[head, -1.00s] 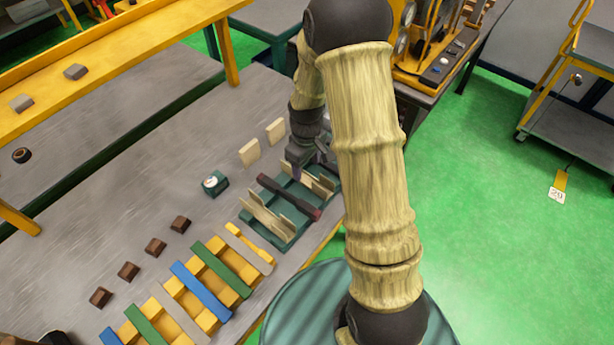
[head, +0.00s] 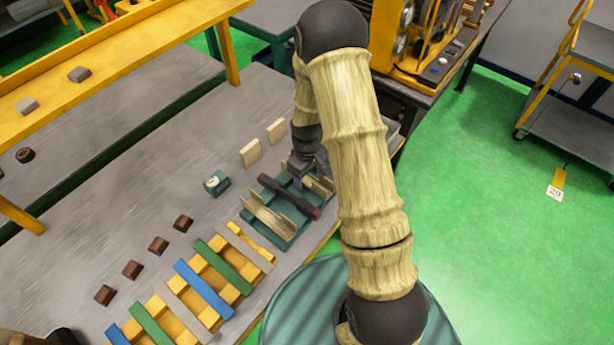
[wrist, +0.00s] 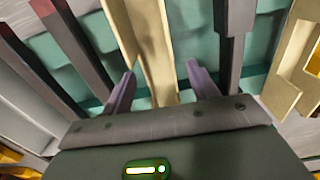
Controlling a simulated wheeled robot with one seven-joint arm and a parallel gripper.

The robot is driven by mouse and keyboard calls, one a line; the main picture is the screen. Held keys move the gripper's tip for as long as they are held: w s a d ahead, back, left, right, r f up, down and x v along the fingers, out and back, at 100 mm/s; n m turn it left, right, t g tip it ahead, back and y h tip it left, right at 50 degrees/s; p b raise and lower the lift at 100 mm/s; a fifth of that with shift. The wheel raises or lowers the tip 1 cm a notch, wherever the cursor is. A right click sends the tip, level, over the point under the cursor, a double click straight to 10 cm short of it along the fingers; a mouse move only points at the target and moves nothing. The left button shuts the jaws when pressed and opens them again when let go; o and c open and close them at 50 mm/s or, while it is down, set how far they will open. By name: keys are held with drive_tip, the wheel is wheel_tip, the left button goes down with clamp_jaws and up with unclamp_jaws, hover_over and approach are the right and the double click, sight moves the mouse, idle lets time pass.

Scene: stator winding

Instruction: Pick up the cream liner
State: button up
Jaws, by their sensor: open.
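In the wrist view, a long cream liner (wrist: 150,45) runs between the two purple-tipped fingers of my gripper (wrist: 162,88). The gripper is open, with one finger on each side of the liner and a visible gap on both sides. In the head view, my gripper (head: 302,180) is low over the far end of a green tray (head: 283,240). Cream pieces (head: 318,187) stand in the tray beside it, partly hidden by my arm.
A dark bar with red ends (head: 290,197) lies across the tray. Two cream blocks (head: 250,152) and a small green device (head: 216,183) sit on the grey table. A yellow rack (head: 217,262) holds coloured strips, with several brown blocks (head: 158,245) alongside.

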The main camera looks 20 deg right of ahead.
sight(307, 180)
idle(0.4)
drive_tip(key=c, duration=0.8)
drive_tip(key=shift+r, duration=0.15)
drive_tip(key=shift+c, duration=0.3)
wheel_tip(307, 180, up, 10)
drive_tip(key=b, duration=0.2)
